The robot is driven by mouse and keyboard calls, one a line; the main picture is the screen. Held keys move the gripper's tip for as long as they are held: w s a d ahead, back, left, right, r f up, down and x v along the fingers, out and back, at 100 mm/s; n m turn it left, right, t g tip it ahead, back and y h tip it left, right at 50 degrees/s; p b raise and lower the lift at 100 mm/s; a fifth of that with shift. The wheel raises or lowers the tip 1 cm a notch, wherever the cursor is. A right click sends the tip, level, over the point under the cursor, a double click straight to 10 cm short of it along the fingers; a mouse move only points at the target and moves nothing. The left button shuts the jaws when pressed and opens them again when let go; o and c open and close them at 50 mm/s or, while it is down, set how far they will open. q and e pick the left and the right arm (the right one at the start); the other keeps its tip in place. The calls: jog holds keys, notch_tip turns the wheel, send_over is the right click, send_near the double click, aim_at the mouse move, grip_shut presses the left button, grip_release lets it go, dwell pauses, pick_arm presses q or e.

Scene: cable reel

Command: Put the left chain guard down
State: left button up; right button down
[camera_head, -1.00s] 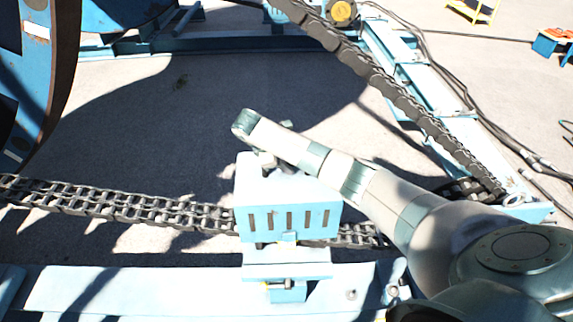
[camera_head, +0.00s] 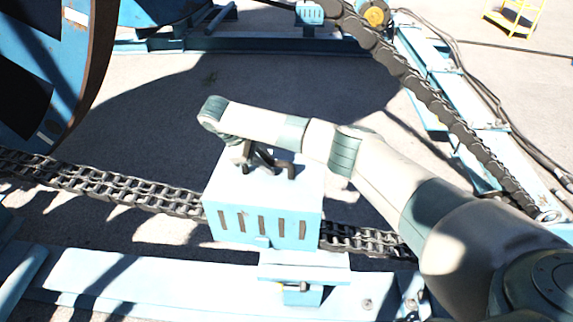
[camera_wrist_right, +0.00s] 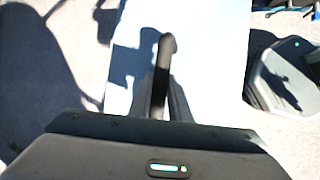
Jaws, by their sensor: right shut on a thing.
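The left chain guard is a pale blue box (camera_head: 262,198) with a row of slots in its front face and a dark handle (camera_head: 287,168) on top. It hides part of the chain (camera_head: 110,186), which shows on both sides of it. My right gripper (camera_head: 258,158) is above the guard's top, shut on the handle. The right wrist view shows the dark handle (camera_wrist_right: 166,55) between the fingers and the guard's bright top (camera_wrist_right: 210,55). I cannot tell whether the guard touches anything below. My left gripper is not in view.
A pale blue bracket (camera_head: 303,262) stands on the front beam (camera_head: 150,283), below and right of the guard. A big blue reel (camera_head: 85,75) is at the left. Another chain (camera_head: 440,105) slopes down at the right. Shaded ground (camera_head: 290,80) behind the guard is clear.

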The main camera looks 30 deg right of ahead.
jog(key=r+m+b, duration=0.1)
jog(key=b, duration=0.1)
send_over(251, 191)
jog(key=shift+s+r+g, duration=0.1)
jog(key=shift+r+g, duration=0.1)
jog(key=shift+g, duration=0.1)
jog(key=s+m+g+y+b, duration=0.2)
jog(key=s+m, duration=0.6)
jog(key=s, duration=1.3)
jog(key=shift+s+a+r+g+b, duration=0.45)
jog(key=shift+g+b, duration=0.35)
jog(key=shift+b, duration=0.25)
jog(key=shift+w+a, duration=0.1)
jog(key=shift+w, duration=0.05)
